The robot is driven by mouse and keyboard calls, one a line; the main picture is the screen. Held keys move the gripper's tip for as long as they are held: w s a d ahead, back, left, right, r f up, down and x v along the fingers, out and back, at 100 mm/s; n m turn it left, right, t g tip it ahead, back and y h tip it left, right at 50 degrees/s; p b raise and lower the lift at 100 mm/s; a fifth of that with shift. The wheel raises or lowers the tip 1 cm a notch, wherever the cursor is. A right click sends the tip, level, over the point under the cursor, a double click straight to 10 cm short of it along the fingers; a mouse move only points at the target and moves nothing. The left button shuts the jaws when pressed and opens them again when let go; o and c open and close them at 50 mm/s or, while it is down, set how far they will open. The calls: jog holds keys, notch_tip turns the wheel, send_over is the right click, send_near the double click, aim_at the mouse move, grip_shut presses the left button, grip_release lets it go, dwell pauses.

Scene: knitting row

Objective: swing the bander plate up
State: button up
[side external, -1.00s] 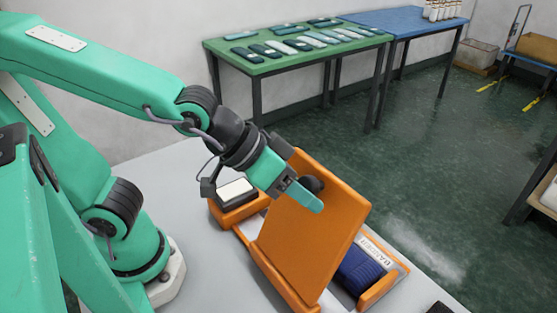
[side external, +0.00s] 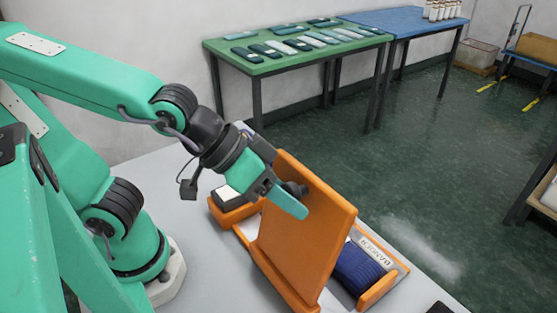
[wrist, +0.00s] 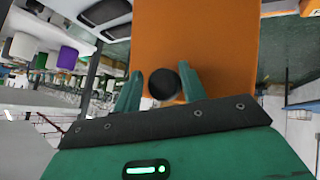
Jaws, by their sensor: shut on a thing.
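The bander plate (side external: 312,235) is a flat orange panel standing steeply tilted above the bander's base. It also fills the upper middle of the wrist view (wrist: 205,35). A dark round knob (side external: 296,188) sticks out from its face near the upper edge. My gripper (side external: 288,197) is at this knob, and in the wrist view my two green fingers (wrist: 158,88) stand on either side of the black knob (wrist: 164,84). They are shut on it. In the base, a dark blue roll (side external: 357,268) lies behind the plate, partly hidden by it.
An orange tray with a dark, white-topped block (side external: 229,194) stands left of the plate. A green table (side external: 262,69) with several flat pieces and a blue table (side external: 400,20) stand at the back. Grey worktop (side external: 200,210) lies clear around my base.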

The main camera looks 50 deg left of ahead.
jog(key=shift+d+r, duration=0.2)
jog(key=shift+r, duration=0.15)
jog(key=shift+s+f+n+g, duration=0.15)
jog(key=shift+s+g, duration=0.1)
jog(key=shift+s, duration=0.5)
jog(key=shift+s+f+n+g, duration=0.15)
jog(key=shift+s+g, duration=0.1)
jog(key=shift+s, duration=0.45)
jog(key=shift+c, duration=0.4)
jog(key=shift+s, duration=0.3)
jog(key=shift+s+f+n+g+y, duration=0.2)
jog(key=shift+s+f+g, duration=0.15)
jog(key=shift+s, duration=0.4)
jog(key=shift+s+f+n+g+y, duration=0.2)
jog(key=shift+s+g, duration=0.25)
jog(key=shift+s, duration=0.3)
jog(key=shift+c, duration=0.4)
